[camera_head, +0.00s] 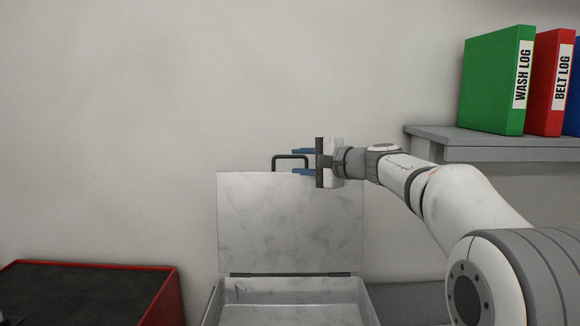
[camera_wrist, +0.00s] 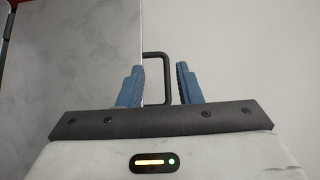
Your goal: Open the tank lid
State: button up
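The tank lid (camera_head: 290,222) is a pale marbled panel standing upright on its hinge at the back of the tank (camera_head: 292,291). The tank is open and its inside shows in the head view. A dark handle (camera_head: 290,158) sits on the lid's top edge. My gripper (camera_head: 302,161) is at the right part of the handle, its blue fingers spread apart. In the wrist view the lid (camera_wrist: 85,60) is at the left, and the handle (camera_wrist: 156,78) stands between the two open fingers (camera_wrist: 158,85). I see a gap between the right finger and the handle.
A red-rimmed dark-topped container (camera_head: 90,290) is at the lower left. A grey shelf (camera_head: 500,143) at the right holds a green binder (camera_head: 490,82), a red binder (camera_head: 548,82) and a blue one. Bare wall is behind the lid; the space left of it is clear.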

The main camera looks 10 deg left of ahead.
jog(key=shift+v, duration=1.2)
